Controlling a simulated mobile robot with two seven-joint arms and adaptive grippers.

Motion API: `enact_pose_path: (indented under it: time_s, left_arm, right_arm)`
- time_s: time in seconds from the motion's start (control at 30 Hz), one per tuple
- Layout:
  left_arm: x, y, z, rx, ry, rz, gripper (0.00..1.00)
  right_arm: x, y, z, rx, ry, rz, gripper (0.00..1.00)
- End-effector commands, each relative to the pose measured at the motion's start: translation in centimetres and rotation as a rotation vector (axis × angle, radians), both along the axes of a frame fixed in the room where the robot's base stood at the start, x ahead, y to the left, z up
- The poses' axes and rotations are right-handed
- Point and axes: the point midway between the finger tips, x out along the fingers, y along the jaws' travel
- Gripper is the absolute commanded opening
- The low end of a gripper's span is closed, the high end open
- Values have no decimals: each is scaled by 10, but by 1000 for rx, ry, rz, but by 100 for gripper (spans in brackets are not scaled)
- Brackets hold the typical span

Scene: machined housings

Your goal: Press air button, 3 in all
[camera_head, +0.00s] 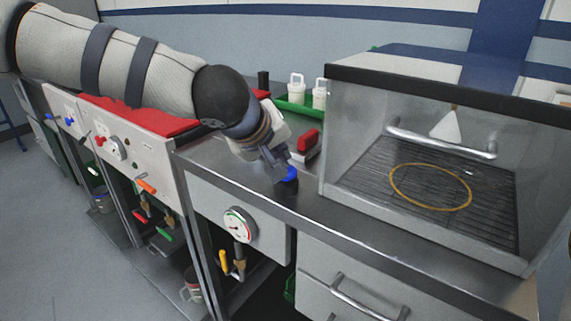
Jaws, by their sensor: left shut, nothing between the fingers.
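My right gripper is not in view.
Right of the gripper stands a clear-walled cabinet (350,198) with a wire grid and a yellow ring (431,187). A red-topped block (308,140) and white bottles (297,88) stand behind. A gauge (239,224) and drawer handle (362,301) are below the counter.

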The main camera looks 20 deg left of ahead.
Motion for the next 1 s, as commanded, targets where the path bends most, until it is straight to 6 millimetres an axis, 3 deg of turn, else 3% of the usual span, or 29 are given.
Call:
enact_pose_path:
  time_s: [0.3, 0.67, 1.0]
  left_arm:
    - [0, 0, 19, 1, -2, -1, 0]
    - [0, 0, 21, 0, -1, 0, 0]
    - [1, 0, 53, 0, -4, 2, 0]
  right_arm:
    - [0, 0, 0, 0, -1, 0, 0]
    - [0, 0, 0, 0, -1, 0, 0]
    - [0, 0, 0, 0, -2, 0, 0]
